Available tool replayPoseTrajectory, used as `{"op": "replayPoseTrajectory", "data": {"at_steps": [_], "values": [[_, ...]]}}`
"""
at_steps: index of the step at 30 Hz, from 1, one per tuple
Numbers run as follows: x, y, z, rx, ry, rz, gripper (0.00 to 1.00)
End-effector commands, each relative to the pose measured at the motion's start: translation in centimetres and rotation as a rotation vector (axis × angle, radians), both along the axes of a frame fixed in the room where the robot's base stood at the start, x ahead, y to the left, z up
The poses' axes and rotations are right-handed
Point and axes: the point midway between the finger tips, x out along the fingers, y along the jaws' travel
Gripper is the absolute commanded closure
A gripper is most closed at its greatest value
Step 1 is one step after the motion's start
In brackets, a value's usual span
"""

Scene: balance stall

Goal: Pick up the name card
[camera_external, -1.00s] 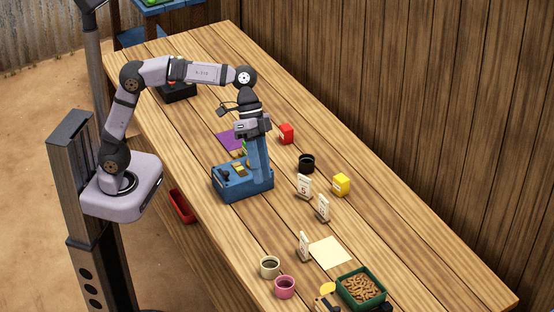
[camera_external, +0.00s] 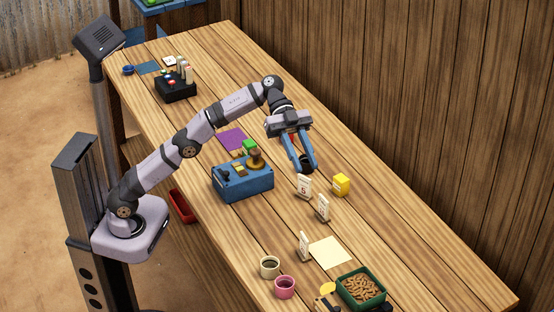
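Several small white cards stand upright on the table: one with reddish print (camera_external: 304,187) nearest my gripper, one just right and below it (camera_external: 323,208), and one by the cream sheet (camera_external: 304,246). Their print is too small to read, so I cannot tell which is the name card. My gripper (camera_external: 305,167) points down, above and behind the nearest card in the picture, apart from it. Its two blue fingers are spread. A black cup (camera_external: 307,161) shows at the fingertips, partly hidden; I cannot tell if it is between or behind them.
A blue caddy (camera_external: 243,184) with items is to the left. Cream and pink cups (camera_external: 270,266) (camera_external: 285,287) and a green tray (camera_external: 361,300) of brown pieces lie in front. The right side of the table is clear.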

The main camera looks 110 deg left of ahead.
Motion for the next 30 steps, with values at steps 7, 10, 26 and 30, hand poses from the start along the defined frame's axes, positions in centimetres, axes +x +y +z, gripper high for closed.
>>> {"op": "replayPoseTrajectory", "data": {"at_steps": [7,10,26,30], "values": [[-0.4,0.5,-0.6,0.014,-0.069,-0.036,0.72],[-0.3,0.6,-0.8,0.012,-0.069,-0.035,0.72],[-0.4,0.5,-4.7,0.009,-0.060,-0.033,0.72],[-0.4,0.5,-8.5,0.009,-0.059,-0.033,0.72]]}}
